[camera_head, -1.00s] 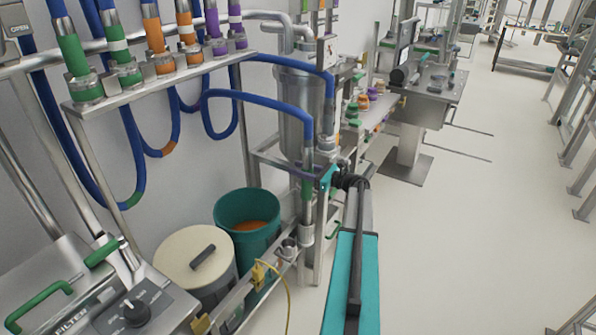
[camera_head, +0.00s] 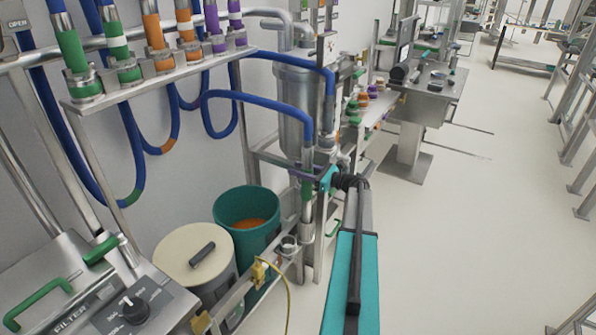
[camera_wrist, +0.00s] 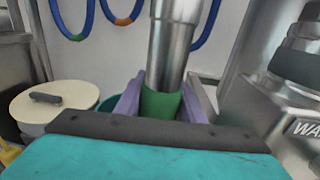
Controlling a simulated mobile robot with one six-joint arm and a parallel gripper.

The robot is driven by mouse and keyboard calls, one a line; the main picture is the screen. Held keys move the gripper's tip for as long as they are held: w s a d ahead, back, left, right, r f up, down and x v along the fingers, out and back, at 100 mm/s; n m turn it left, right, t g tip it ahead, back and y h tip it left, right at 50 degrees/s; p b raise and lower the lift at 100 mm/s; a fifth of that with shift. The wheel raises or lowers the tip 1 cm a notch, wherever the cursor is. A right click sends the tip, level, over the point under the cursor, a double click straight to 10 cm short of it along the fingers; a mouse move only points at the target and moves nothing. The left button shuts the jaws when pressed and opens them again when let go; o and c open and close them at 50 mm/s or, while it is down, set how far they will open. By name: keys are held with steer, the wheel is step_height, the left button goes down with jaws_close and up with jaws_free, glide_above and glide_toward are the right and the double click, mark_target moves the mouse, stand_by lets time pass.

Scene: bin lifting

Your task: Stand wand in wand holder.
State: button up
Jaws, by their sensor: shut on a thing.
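The wand is a steel tube on the end of a blue hose, with a green band (camera_head: 307,187). It hangs close to upright in the head view, its lower steel end beside the rail. My gripper (camera_head: 308,180) is shut around the green band. In the wrist view, the purple fingers of my gripper (camera_wrist: 162,103) flank the green band, with the steel tube (camera_wrist: 172,45) rising above it. A small steel cup (camera_head: 289,243) on the low rail, left of the wand's lower end, looks like the wand holder. Whether the wand touches it is unclear.
A teal bin (camera_head: 246,205) with orange contents and a lidded cream bin (camera_head: 198,253) stand left, behind the rail. A yellow cable (camera_head: 287,300) hangs from the rail. A steel vessel (camera_head: 298,110) stands behind the wand. The floor (camera_head: 480,220) at right is clear.

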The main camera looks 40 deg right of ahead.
steer(key=shift+f+b, duration=0.55)
steer(key=shift+f, duration=1)
stand_by(1.8)
steer(key=o, duration=1.3)
steer(key=shift+o, duration=0.2)
steer(key=shift+f, duration=0.1)
steer(key=shift+s, duration=0.1)
steer(key=b+v, duration=0.3)
steer(key=v, duration=1)
steer(key=shift+s, duration=0.35)
steer(key=shift+d, duration=0.1)
